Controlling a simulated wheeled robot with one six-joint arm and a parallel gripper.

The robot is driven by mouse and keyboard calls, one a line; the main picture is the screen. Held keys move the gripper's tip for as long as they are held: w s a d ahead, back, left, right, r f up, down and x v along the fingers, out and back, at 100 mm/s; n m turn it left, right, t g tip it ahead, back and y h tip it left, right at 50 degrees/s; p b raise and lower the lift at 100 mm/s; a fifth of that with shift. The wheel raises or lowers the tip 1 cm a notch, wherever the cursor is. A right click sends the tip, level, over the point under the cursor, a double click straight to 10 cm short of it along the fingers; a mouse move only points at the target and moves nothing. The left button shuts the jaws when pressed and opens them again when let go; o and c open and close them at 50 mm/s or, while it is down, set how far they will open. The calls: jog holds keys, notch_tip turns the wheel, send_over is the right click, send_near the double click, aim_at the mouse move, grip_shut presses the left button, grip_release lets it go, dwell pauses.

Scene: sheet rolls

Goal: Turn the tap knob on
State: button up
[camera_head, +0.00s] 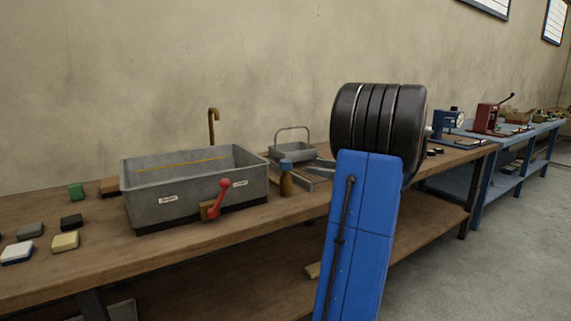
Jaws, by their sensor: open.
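A grey rectangular basin (150,205) stands on the wooden bench, with two small white labels on its front. A brass-brown curved spout (213,125) rises behind its back edge. A red lever knob (219,198) sits at the basin's front on a small brass mount (207,211). It is tilted, with its round end up and to the right; it looks like the tap knob. My blue and black arm stands to the right of the basin, well apart from the knob. My gripper does not show.
A blue-topped brown item (286,178) and a grey handled basket (293,151) stand right of the basin. A blue bench (500,160) with machines lies far right; the floor (500,260) there is clear.

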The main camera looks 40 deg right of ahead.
aim_at(286, 161)
jog(key=x, duration=1.2)
jog(key=shift+w+a, duration=0.15)
jog(key=shift+w, duration=0.1)
jog(key=c, duration=1)
